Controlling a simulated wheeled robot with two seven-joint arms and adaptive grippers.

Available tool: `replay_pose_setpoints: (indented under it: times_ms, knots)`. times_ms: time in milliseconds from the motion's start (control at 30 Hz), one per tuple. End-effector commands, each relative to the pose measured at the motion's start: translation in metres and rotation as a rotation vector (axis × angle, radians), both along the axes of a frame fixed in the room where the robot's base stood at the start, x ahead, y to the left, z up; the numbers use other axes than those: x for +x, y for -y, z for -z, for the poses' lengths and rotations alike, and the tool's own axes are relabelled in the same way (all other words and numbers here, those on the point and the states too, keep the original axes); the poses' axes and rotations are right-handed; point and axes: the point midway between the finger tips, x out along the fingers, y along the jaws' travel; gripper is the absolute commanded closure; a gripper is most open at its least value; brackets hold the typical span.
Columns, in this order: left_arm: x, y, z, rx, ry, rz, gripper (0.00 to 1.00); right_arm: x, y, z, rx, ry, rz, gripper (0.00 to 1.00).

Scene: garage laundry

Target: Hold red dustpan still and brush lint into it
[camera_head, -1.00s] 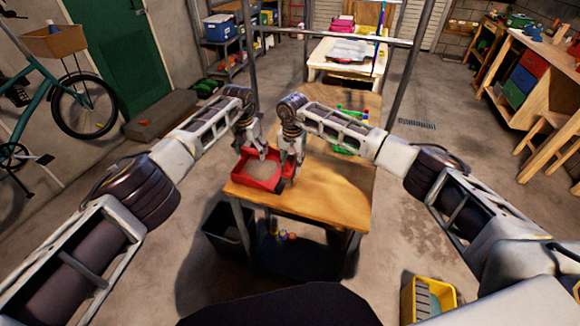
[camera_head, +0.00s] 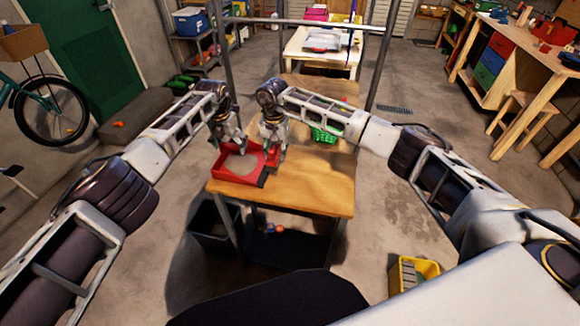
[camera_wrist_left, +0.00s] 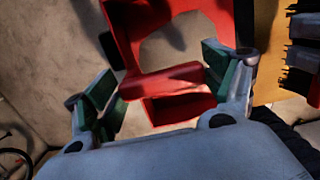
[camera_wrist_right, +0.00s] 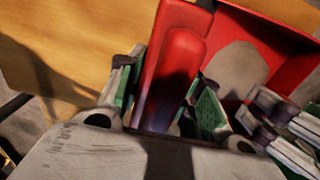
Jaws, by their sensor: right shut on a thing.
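The red dustpan (camera_head: 226,175) lies on the near left part of the wooden table, with a grey-beige patch, apparently lint, (camera_head: 242,164) inside it. My left gripper (camera_head: 240,150) is over the pan's far side. In the left wrist view its green-padded fingers (camera_wrist_left: 165,85) are apart, with a red edge of the pan (camera_wrist_left: 160,82) between them; firm contact cannot be made out. My right gripper (camera_head: 272,158) is at the pan's right side. In the right wrist view it is shut on a red handle (camera_wrist_right: 183,60), apparently the brush's. The bristles are mostly hidden.
Bare tabletop (camera_head: 310,190) lies to the right of the pan. A green basket (camera_head: 325,134) stands behind my right forearm. A black bin (camera_head: 213,232) is below the table's left edge, and a yellow container (camera_head: 413,273) stands on the floor at right.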

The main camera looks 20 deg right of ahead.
Motion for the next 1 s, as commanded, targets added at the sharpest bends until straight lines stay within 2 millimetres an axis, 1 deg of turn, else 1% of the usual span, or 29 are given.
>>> replay_pose_setpoints:
  times_ms: [33,67,100,567,767,1000]
  knots:
    - [0.000,0.000,0.000,0.000,0.000,0.000,0.05,0.000,0.000,0.000,0.000,0.000,0.000,1.00]
    - [0.000,0.000,0.000,0.000,0.000,0.000,0.01,0.000,0.000,0.000,0.000,0.000,0.000,1.00]
    - [0.000,0.000,0.000,0.000,0.000,0.000,0.00,0.000,0.000,0.000,0.000,0.000,0.000,1.00]
    - [0.000,0.000,-0.002,-0.001,0.000,0.000,0.00,0.000,0.000,0.000,0.000,0.000,0.000,1.00]
    - [0.000,0.000,-0.009,-0.002,0.001,0.000,0.00,0.000,0.000,0.000,0.000,0.000,0.000,1.00]
    - [-0.002,-0.001,-0.026,-0.001,0.002,0.001,0.00,0.000,0.000,0.000,0.000,0.000,0.000,1.00]
